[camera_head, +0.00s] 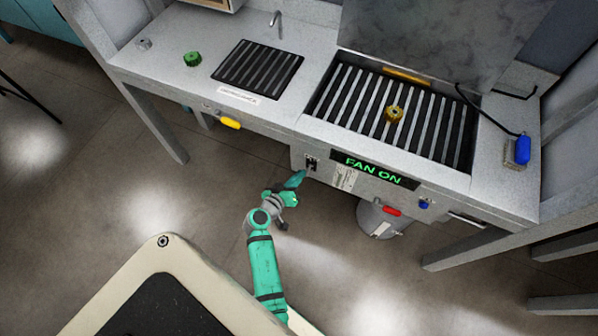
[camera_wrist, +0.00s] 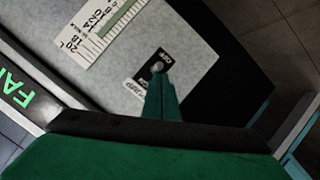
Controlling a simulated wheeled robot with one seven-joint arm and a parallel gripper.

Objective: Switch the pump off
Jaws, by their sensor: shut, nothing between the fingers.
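A small black switch (camera_head: 311,163) sits on the front panel of the right-hand stand, left of the green lettered display. My green gripper (camera_head: 301,177) is in front of the panel, just below the switch. In the wrist view my gripper (camera_wrist: 160,78) is shut and empty, its tip at the switch, partly hiding it. I cannot tell whether they touch.
The display (camera_head: 376,170) reads FAN ON. Beside it is a ruled scale label (camera_wrist: 95,30). A red handle (camera_head: 391,210), a blue valve (camera_head: 424,203) and a grey bucket (camera_head: 379,222) are to the right. A yellow handle (camera_head: 230,122) is to the left. The floor in front is clear.

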